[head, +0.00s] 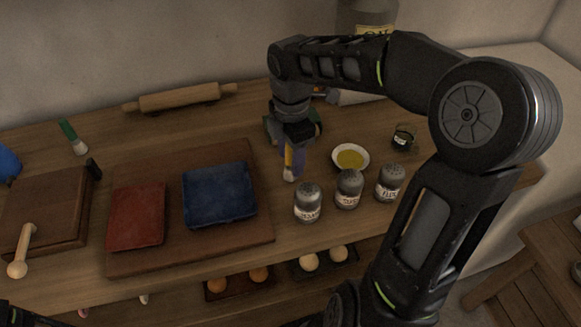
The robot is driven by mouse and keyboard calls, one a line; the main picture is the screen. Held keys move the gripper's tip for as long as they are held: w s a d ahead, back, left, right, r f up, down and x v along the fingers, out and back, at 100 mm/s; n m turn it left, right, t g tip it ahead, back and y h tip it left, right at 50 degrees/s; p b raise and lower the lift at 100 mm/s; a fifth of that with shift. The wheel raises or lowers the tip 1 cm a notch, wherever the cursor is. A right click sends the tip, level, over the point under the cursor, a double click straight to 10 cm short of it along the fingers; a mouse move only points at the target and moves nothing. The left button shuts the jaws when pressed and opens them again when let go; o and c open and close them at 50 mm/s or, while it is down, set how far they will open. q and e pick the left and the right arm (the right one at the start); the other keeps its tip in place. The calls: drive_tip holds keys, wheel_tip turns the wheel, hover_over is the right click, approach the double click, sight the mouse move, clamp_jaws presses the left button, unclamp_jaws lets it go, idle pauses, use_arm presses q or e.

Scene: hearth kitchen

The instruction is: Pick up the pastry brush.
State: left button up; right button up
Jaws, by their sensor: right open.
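A brush with a yellowish handle and a pale tip (289,174) is on the wooden counter, right of the cutting board. My right gripper (291,146) comes down over this brush, with its jaws open around or beside the handle; the fingers partly hide it, and I cannot tell whether they touch it. A second brush, with a green handle and pale bristles (80,147), is at the back left of the counter. I cannot tell from their looks which is the pastry brush. My left gripper does not show; only a dark bit of my own body is at the bottom left corner.
A bowl of yellow liquid (364,157) and grey-lidded shakers (308,204) stand close right of my right gripper. A cutting board (262,232) carries a red cloth (137,216) and a blue cloth (220,192). A rolling pin (180,98) lies behind. Fruit or eggs sit on the shelf below.

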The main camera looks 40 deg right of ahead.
idle(0.3)
clamp_jaws()
idle(0.4)
